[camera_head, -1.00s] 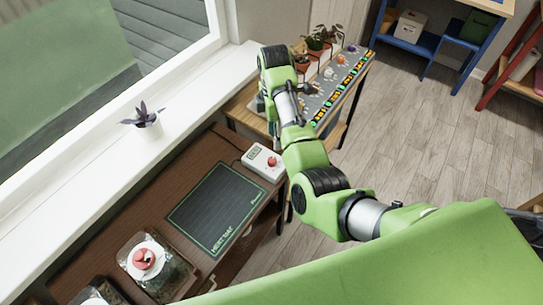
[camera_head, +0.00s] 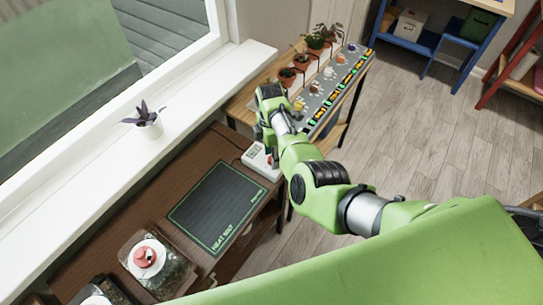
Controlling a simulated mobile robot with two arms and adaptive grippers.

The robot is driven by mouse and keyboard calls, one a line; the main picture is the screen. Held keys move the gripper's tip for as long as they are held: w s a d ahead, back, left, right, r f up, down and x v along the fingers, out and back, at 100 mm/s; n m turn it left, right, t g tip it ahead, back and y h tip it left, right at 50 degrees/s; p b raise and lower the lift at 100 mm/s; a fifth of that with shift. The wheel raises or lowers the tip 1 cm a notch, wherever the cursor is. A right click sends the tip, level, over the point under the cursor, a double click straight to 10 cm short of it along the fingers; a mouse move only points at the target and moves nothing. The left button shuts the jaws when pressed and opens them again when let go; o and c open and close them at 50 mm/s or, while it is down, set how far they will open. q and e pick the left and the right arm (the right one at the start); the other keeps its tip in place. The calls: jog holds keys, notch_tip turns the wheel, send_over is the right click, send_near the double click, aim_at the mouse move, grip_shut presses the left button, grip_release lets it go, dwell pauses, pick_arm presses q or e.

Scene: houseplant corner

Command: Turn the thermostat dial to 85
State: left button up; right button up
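The thermostat (camera_head: 256,161) is a small white box with a little display, at the far right end of the brown wooden table beside the heat mat. Its display is too small to read. The red dial seen on it earlier is mostly hidden behind my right arm. My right gripper (camera_head: 266,139) hangs below the green wrist, right above or at the dial side of the box. I cannot tell whether it touches the dial, and its fingers are too small and covered to show open or shut. My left gripper is not in view.
The dark heat mat (camera_head: 217,207) lies flat on the table. A potted purple plant (camera_head: 147,124) is on the sill. Behind, a bench holds several pots and a grey strip with coloured marks (camera_head: 330,92).

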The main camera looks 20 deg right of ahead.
jog(key=shift+f, duration=0.2)
grip_shut()
